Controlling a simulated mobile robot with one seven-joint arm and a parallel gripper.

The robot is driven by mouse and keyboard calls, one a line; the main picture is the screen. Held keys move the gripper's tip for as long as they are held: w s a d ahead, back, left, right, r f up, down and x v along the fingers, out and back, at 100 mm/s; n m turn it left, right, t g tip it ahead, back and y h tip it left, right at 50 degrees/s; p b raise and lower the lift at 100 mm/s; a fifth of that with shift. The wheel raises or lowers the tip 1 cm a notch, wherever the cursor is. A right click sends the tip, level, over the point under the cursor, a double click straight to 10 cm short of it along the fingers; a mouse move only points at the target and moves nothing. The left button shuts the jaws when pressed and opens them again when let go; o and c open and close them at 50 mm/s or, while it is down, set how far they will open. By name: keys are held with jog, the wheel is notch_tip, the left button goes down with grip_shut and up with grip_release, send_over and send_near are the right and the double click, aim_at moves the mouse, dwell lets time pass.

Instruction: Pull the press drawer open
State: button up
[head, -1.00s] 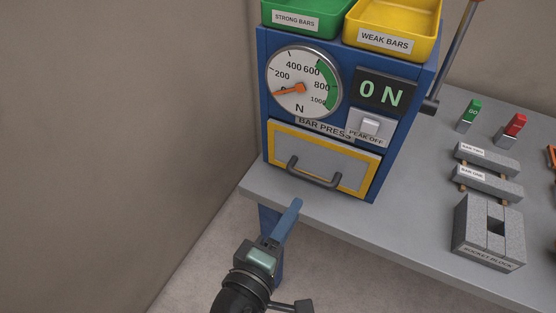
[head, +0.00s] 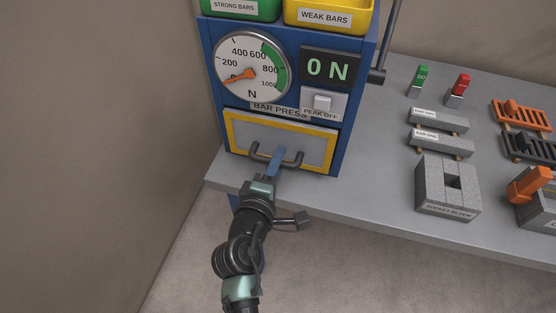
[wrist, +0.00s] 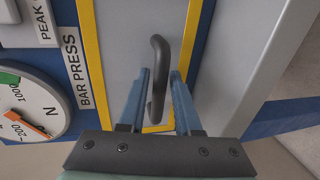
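The press drawer (head: 308,147) is a grey panel with a yellow border, low on the blue bar press (head: 208,105). It looks shut. Its dark bar handle (head: 291,166) runs across the front. My gripper (head: 278,155) is at the handle, and its blue fingers hide the handle's middle in the head view. In the wrist view my gripper (wrist: 160,78) is open, with one finger on each side of the handle (wrist: 158,70). A gap shows between the fingers and the handle; the handle seems nearer the left finger. The drawer panel (wrist: 139,20) fills the background there.
A lever (head: 385,45) is at the press's right side. The socket block (head: 447,188) and bars stand on the grey table (head: 370,150) to the right.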

grip_shut()
dwell(1.5)
